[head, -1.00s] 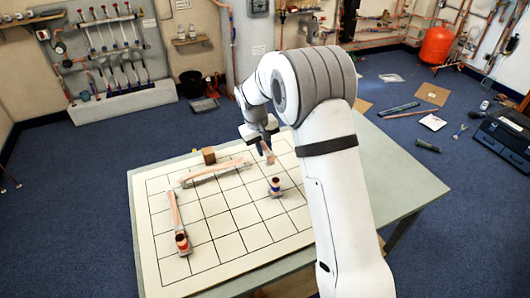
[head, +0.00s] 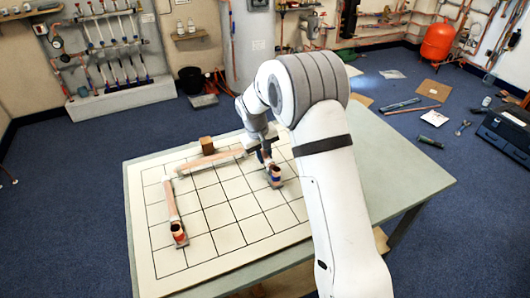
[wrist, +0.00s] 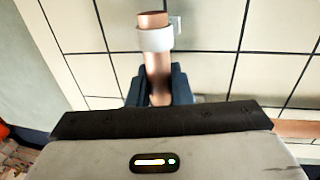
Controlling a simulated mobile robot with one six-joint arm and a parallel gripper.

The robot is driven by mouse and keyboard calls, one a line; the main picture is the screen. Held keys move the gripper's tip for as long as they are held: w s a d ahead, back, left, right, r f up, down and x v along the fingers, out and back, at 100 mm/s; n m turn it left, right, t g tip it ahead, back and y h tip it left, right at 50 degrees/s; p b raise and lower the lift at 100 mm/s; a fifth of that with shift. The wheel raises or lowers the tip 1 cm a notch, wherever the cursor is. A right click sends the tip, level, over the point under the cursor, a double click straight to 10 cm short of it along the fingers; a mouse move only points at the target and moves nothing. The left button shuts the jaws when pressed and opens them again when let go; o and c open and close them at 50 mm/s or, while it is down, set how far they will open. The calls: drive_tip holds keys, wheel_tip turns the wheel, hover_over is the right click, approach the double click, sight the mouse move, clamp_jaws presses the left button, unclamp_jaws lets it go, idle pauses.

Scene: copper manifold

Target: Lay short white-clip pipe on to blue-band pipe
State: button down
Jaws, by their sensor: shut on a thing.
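In the wrist view my gripper (wrist: 158,88) is shut on a short copper pipe (wrist: 155,68) with a white clip (wrist: 155,39) near its far end. In the head view my gripper (head: 264,153) is low over the gridded board, just behind the blue-band pipe (head: 275,176). That pipe is a short piece with a blue band, on a small grey support. The held pipe is hard to make out in the head view, and I cannot tell whether it touches the blue-band pipe. The blue-band pipe is not recognisable in the wrist view.
A long copper pipe (head: 208,161) crosses the back of the board. Another pipe (head: 170,198) runs forward to a red-banded end (head: 179,232). A wooden block (head: 207,146) stands behind. The board's front middle is clear.

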sight(264, 152)
drive_tip(key=shift+f, duration=0.5)
drive_tip(key=shift+f+b, duration=0.4)
drive_tip(key=shift+b, duration=0.05)
drive_tip(key=c, duration=1.2)
unclamp_jaws()
drive_tip(key=shift+c, duration=0.2)
drive_tip(key=shift+r+p, duration=2.7)
drive_tip(key=shift+r, duration=1.85)
